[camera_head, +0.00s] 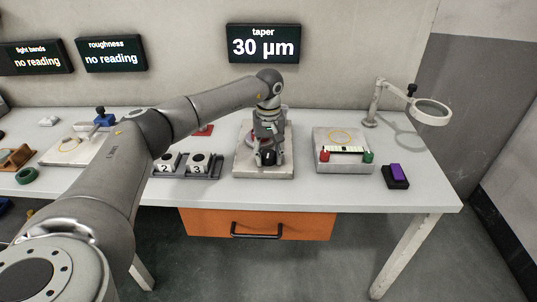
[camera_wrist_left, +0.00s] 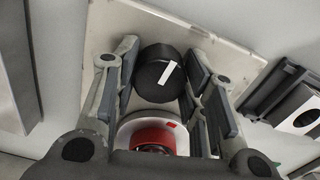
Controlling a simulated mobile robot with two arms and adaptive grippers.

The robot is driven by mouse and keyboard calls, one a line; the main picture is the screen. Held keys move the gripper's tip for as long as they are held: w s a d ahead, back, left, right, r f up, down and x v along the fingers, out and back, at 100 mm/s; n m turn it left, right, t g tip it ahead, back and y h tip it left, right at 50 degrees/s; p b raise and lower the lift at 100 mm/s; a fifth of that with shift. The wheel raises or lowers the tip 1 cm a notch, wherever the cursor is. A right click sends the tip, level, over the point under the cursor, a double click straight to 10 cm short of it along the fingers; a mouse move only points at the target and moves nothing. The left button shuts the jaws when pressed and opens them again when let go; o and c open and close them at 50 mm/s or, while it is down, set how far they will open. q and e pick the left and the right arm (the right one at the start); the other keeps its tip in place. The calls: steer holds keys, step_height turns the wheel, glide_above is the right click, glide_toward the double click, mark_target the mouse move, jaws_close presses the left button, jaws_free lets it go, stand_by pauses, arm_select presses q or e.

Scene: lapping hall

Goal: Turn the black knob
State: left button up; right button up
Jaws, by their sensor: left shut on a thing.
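The black knob (camera_head: 268,158) sits at the front of a pale block-like device (camera_head: 247,171) on the bench. In the left wrist view the knob (camera_wrist_left: 158,78) is a black cylinder with a white line, tilted in the picture, on its face. My left gripper (camera_head: 269,150) reaches down over the device from above. In the wrist view its two fingers (camera_wrist_left: 163,62) stand on either side of the knob and are shut on it. The arm and gripper hide part of the device. My right gripper is not seen.
A red part on a white disc (camera_wrist_left: 124,132) lies close behind the knob. To the right are another pale plate (camera_head: 331,168), a purple-topped block (camera_head: 398,171) and a magnifier (camera_head: 431,112). A wall display reads "taper 30 µm" (camera_head: 263,44).

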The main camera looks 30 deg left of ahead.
mark_target(268, 153)
arm_select(q)
steer(key=shift+w+r+m, duration=0.1)
steer(key=shift+r+m, duration=0.05)
steer(key=shift+m, duration=0.15)
stand_by(0.4)
steer(key=o, duration=1)
step_height(268, 153, up, 12)
